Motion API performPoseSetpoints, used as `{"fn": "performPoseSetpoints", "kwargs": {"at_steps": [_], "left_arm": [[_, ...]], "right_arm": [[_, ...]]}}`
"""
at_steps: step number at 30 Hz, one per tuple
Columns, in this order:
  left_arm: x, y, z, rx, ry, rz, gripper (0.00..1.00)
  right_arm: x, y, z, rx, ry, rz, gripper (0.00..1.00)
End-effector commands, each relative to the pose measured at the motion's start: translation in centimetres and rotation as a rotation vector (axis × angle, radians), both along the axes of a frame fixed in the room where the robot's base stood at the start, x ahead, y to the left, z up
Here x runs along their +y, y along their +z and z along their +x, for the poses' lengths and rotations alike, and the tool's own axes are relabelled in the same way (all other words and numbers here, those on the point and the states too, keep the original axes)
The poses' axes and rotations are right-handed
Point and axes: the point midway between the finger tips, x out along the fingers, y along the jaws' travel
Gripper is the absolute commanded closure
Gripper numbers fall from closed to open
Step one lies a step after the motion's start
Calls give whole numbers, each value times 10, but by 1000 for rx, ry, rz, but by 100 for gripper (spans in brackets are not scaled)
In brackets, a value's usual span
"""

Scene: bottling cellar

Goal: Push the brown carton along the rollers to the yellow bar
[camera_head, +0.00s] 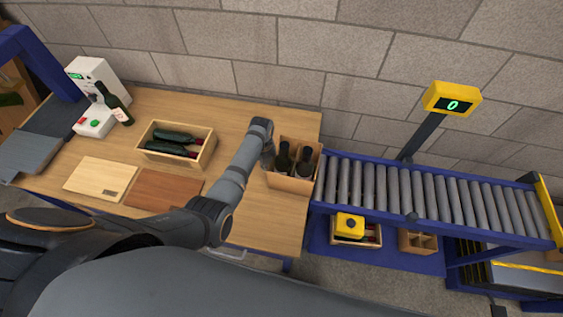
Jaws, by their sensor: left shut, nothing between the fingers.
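The brown carton (290,183) stands open and upright at the right end of the wooden table, close to the left end of the rollers (430,195). Dark bottles (283,160) stand in it. The yellow bar (547,208) crosses the far right end of the rollers. My left gripper (267,160) is shut and empty, pointing down at the carton's left side. I cannot tell whether it touches the carton. Its wrist partly hides the carton's left edge. My right gripper is not in view.
The rollers are bare between carton and bar. A yellow display (452,99) on a post stands behind them. On the table are a wooden box (177,158) with bottles, a light board (100,178), a brown board (163,190) and a white machine (98,80).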

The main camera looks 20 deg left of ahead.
Motion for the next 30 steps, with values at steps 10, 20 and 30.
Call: {"fn": "performPoseSetpoints", "kwargs": {"at_steps": [10, 20, 30], "left_arm": [[-27, 0, 0, 3, -2, -4, 100], [-47, 0, 2, 2, -2, -4, 100], [-47, -1, 1, 4, -1, -3, 100]], "right_arm": [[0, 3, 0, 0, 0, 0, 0], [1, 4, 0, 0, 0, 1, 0], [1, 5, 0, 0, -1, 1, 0]]}}
